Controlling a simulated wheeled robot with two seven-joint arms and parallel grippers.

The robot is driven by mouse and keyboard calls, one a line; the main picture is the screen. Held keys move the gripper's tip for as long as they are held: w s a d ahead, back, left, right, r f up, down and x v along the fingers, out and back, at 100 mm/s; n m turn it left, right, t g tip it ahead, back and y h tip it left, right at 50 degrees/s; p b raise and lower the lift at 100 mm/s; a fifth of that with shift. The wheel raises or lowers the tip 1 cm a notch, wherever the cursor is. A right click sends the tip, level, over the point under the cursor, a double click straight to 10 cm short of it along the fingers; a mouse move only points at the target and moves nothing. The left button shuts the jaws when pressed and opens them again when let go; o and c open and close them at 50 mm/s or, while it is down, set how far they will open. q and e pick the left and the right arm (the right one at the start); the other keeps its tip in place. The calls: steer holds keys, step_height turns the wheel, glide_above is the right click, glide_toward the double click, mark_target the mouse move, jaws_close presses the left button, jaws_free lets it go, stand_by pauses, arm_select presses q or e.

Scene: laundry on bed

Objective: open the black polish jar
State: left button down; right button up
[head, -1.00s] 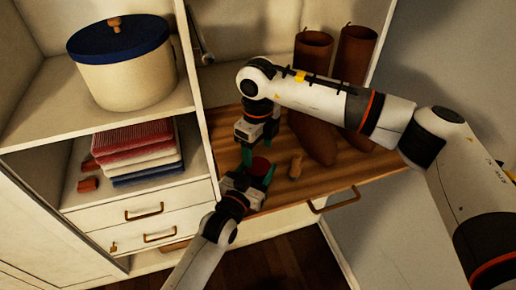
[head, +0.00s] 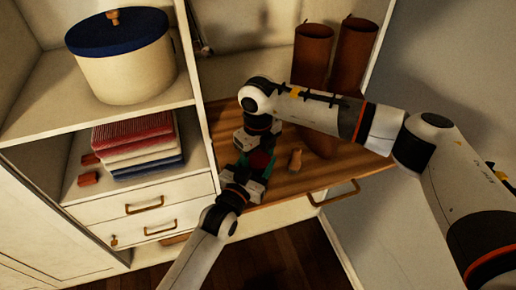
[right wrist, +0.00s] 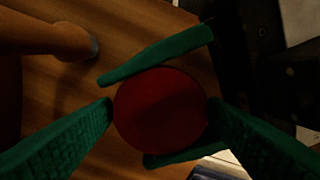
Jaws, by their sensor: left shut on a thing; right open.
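A jar with a round dark red top (head: 261,161) is at the wooden pull-out surface near its front left. The red top shows from above in the right wrist view (right wrist: 160,110); the jar's body is hidden beneath it, so I see no black on it. My left gripper (head: 257,177) reaches in from the front and is shut on the jar, its green fingers on opposite sides in the right wrist view. My right gripper (right wrist: 160,103) is open right above the jar, one fingertip on either side of the red top. I cannot tell whether those fingertips touch it.
The wooden surface (head: 215,128) carries a small wooden brush (head: 295,158) to the right of the jar and tall brown boots (head: 312,52) behind. A handle (head: 335,193) sits at its front. Folded cloths (head: 137,150) and a blue-lidded bin (head: 128,75) fill the left shelves.

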steer(key=c, duration=0.8)
steer(key=n, duration=0.4)
arm_select(q)
steer(key=shift+a, duration=0.1)
stand_by(0.7)
arm_select(e)
steer(key=o, duration=1.1)
